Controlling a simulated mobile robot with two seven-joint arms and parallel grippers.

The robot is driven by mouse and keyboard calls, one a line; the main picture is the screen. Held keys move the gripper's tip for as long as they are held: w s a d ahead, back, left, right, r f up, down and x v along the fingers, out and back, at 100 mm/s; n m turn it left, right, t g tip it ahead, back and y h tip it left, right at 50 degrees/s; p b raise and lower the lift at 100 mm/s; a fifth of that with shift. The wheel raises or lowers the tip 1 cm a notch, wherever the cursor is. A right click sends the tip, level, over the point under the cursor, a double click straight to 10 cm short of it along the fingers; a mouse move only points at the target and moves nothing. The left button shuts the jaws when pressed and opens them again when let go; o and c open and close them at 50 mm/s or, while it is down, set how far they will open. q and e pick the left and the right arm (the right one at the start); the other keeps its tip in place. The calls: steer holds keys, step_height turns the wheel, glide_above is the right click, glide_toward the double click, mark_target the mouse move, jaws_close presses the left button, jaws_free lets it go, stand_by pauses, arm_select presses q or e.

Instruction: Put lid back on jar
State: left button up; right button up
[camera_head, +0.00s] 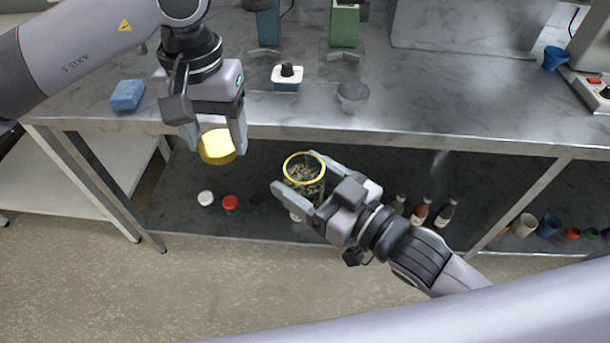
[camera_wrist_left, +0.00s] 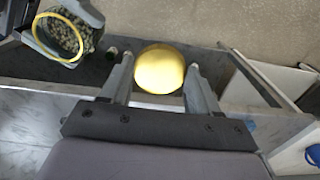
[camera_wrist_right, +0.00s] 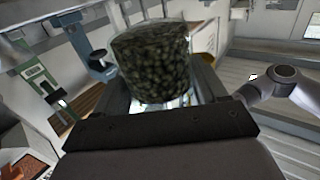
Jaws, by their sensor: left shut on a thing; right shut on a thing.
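The yellow lid (camera_head: 217,147) is held between the fingers of my left gripper (camera_head: 214,140), in front of the table's front edge. The lid also shows as a yellow disc in the left wrist view (camera_wrist_left: 159,69). The glass jar (camera_head: 304,172) has a yellow rim, an open top and dark pieces inside. My right gripper (camera_head: 300,178) is shut on the jar, which is off the table and lower right of the lid. The jar shows in the left wrist view (camera_wrist_left: 62,38) and fills the top of the right wrist view (camera_wrist_right: 153,65). Lid and jar are apart.
The grey table (camera_head: 420,115) bears a blue sponge (camera_head: 127,95), a small blue and white box (camera_head: 287,78) and a clear cup (camera_head: 352,95). The lower shelf (camera_head: 300,230) holds small caps, several bottles and cups. Open space lies between lid and jar.

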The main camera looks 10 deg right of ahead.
mark_target(304, 149)
steer(key=shift+r, duration=0.1)
arm_select(q)
steer(key=s+d+r+m, duration=0.2)
steer(key=s+d+r, duration=0.2)
steer(key=d, duration=0.7)
step_height(304, 149, up, 2)
steer(key=shift+d+r+m, duration=0.25)
steer(key=shift+d+m, duration=0.1)
steer(key=shift+m, duration=0.05)
steer(key=shift+s+f, duration=0.1)
steer(key=shift+f, duration=1.95)
steer(key=shift+f, duration=0.9)
steer(key=shift+f, duration=0.55)
arm_select(e)
jaws_close()
arm_select(q)
steer(key=m, duration=0.6)
steer(key=shift+m, duration=0.3)
